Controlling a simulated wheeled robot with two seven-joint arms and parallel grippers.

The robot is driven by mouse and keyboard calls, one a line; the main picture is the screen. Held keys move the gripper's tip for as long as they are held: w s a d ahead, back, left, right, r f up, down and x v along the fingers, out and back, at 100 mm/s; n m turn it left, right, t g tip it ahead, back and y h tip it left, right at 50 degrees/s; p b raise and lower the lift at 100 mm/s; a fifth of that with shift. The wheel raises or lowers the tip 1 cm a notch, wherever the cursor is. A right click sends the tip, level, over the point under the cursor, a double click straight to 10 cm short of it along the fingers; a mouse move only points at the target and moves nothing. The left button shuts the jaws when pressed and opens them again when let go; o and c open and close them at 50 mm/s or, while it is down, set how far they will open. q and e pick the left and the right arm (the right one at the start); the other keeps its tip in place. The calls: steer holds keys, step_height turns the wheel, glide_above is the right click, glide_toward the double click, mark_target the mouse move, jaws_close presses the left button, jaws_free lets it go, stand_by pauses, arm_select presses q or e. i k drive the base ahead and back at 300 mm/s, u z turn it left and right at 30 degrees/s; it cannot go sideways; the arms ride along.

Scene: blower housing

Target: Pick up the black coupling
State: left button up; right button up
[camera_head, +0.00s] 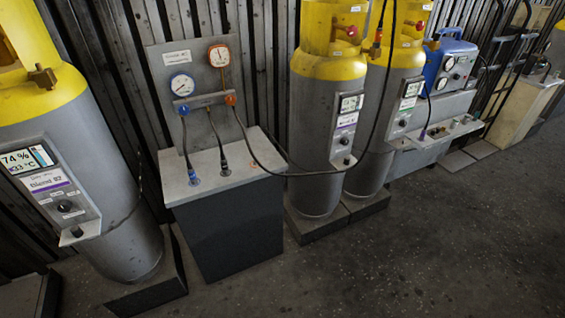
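A black coupling (224,169) stands upright on the light top of a dark bench (260,153), at the end of a thin dark hose that hangs from a gauge manifold (206,101). To its left, a coupling with blue on it (193,178) stands on the same top, also at a hose end. Whether either coupling is plugged into the bench top is too small to tell. Neither of my grippers is in view.
Grey gas cylinders with yellow tops stand left (75,150) and right (328,120) of the bench. A long black hose (290,174) loops from the manifold past the right cylinders. A blue machine (448,67) stands further right. The floor in front (390,260) is clear.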

mark_target(224, 162)
steer(key=z, duration=0.45)
steer(key=i, duration=0.9)
steer(key=u, duration=0.2)
